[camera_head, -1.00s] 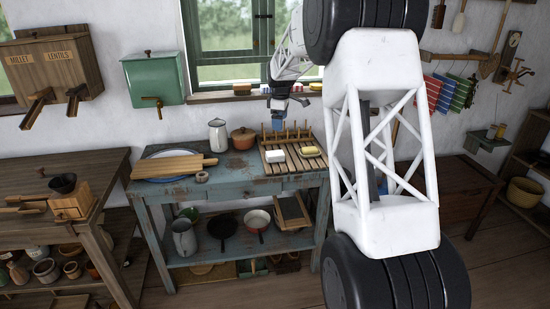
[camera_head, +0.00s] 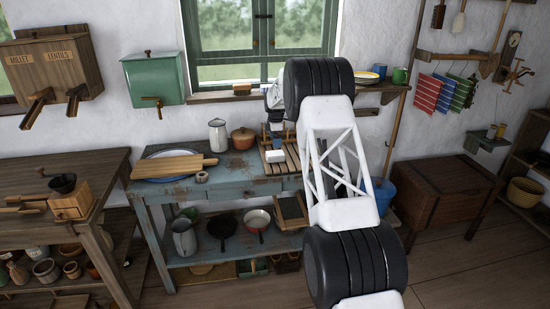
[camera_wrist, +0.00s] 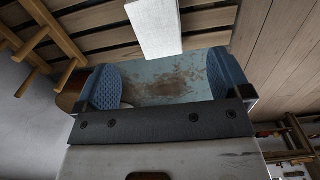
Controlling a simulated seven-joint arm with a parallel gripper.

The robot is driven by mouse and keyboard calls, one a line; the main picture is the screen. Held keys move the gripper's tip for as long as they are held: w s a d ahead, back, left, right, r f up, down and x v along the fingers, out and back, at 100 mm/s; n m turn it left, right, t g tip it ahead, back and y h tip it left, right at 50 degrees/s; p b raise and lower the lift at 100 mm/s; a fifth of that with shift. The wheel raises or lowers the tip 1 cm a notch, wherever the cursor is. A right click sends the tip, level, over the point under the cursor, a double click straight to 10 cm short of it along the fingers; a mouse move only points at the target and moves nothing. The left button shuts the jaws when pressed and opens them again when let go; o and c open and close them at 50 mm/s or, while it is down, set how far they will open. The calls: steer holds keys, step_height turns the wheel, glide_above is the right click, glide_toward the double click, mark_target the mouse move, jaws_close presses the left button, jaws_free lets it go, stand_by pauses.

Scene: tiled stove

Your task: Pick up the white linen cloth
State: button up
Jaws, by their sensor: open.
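A white rectangular thing (camera_head: 275,156), which looks like the folded white linen cloth, lies on the slatted wooden rack (camera_head: 291,166) on the worn blue table. In the wrist view the white thing (camera_wrist: 155,25) shows at the top, ahead of the fingertips and apart from them. My gripper (camera_head: 275,132) is above the rack, just behind and over the white thing. In the wrist view my gripper (camera_wrist: 166,62) has its blue fingers wide apart, with only the worn table surface seen between them. My arm hides the right part of the rack.
Pegs stand upright at the back of the rack. A brown pot (camera_head: 243,138), a white jug (camera_head: 217,135) and a wooden board (camera_head: 175,165) on a plate are to the left. The window sill is behind. Striped cloths (camera_head: 445,92) hang on the right wall.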

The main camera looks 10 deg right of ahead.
mark_target(275, 153)
steer(key=shift+w+f, duration=0.25)
steer(key=shift+f, duration=0.05)
steer(key=shift+f, duration=0.1)
steer(key=shift+f, duration=1.2)
steer(key=shift+f, duration=0.1)
steer(key=shift+s+f, duration=0.15)
steer(key=shift+f, duration=2.35)
steer(key=c, duration=1.1)
steer(key=shift+r, duration=0.1)
